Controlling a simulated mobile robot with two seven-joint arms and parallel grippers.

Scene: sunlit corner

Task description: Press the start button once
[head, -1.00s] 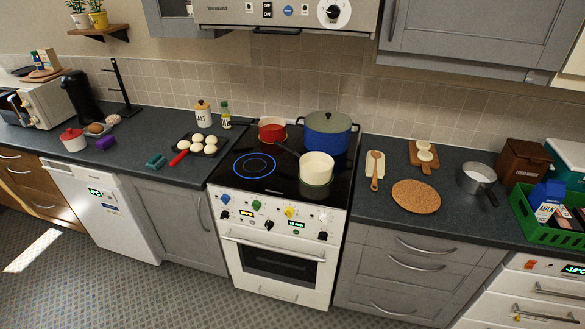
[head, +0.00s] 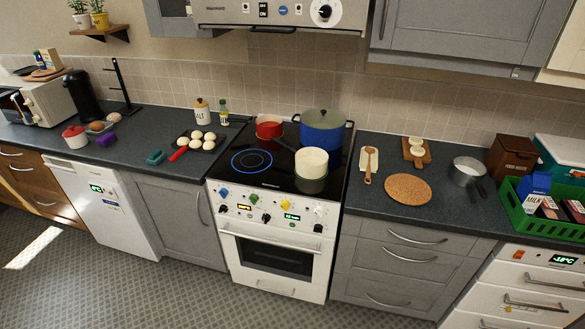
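No button that I can read as "start" shows in the head view. The white cooker (head: 272,235) stands in the middle. Its front panel (head: 262,212) carries several knobs or buttons, among them a blue one (head: 223,192), a yellow one (head: 285,204) and a green one (head: 253,198), beside two lit displays. Their labels are too small to read. The extractor hood (head: 225,14) above has a round blue button (head: 283,9), an off/on switch (head: 263,10) and a large knob (head: 324,12). Neither of my grippers is in view.
A cream pot (head: 311,160), blue pot (head: 320,138) and red pan (head: 269,129) stand on the hob; a blue ring (head: 252,161) glows there. A white appliance (head: 104,215) with a display is at left, another (head: 530,290) at right. Open floor (head: 150,290) lies in front.

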